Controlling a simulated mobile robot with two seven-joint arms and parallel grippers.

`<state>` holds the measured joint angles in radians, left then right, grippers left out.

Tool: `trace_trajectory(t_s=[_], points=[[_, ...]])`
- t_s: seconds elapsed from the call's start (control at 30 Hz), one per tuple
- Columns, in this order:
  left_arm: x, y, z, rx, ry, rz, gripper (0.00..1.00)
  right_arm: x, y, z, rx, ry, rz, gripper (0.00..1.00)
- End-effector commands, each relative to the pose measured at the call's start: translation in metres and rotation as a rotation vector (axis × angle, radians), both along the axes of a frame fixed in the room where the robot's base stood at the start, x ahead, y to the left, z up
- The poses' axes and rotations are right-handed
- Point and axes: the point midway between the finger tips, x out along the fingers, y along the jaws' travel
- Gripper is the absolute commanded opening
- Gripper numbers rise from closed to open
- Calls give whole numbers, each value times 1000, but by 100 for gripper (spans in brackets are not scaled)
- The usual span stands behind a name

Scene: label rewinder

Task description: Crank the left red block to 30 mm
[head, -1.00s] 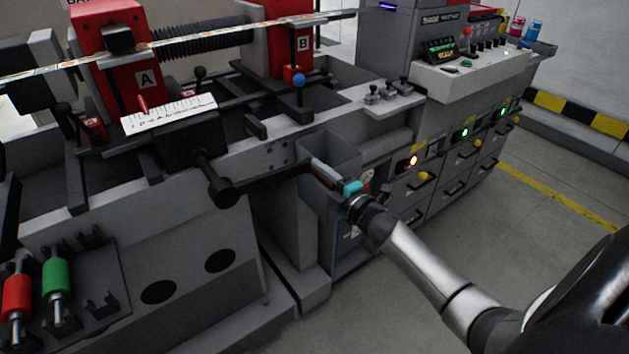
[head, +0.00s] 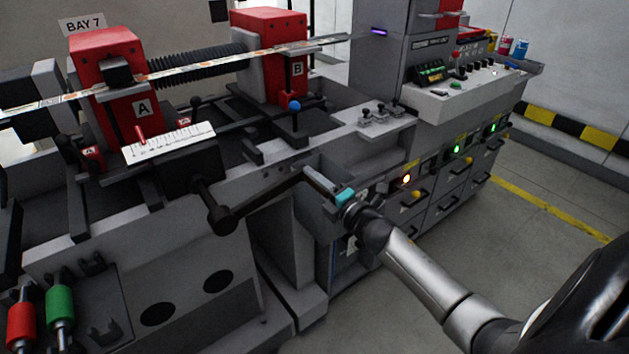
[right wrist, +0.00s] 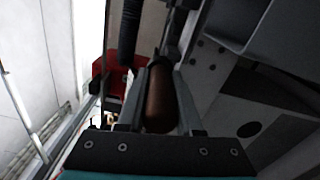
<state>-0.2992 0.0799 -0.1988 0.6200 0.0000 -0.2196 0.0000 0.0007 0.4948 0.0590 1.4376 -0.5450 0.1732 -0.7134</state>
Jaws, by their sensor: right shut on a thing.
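The left red block (head: 112,62), marked A, stands upright on the machine's rails. A white scale (head: 170,142) lies in front of it, with a red pointer (head: 140,135) near its left end; the scale's numbers are too small to read. The crank (head: 262,192) runs from a dark hub below the scale up and right to a handle. My right gripper (head: 328,186) is shut on the brown crank handle (right wrist: 160,98), which sits between its two fingers in the right wrist view. My left gripper is not in view.
A second red block (head: 270,50), marked B, stands to the right. A blue-knobbed lever (head: 294,106) rises in front of it. A control panel (head: 465,85) is at the back right. Red and green rollers (head: 60,308) are at the lower left. Open floor lies at the right.

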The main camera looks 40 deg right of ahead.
Motion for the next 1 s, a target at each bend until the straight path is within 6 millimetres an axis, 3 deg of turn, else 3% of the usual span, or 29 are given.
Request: trace_trajectory(t_s=[0.03, 0.07, 0.3, 0.67, 1.0], points=[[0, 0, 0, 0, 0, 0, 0, 1, -2, 4, 0, -7, -4, 0], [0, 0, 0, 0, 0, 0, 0, 1, -2, 4, 0, -7, -4, 38], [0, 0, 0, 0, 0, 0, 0, 1, -1, 2, 1, -3, -1, 64], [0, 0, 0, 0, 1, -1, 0, -5, 0, -1, 3, 1, 0, 64], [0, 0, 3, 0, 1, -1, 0, -50, -1, -1, 3, 2, 0, 64]])
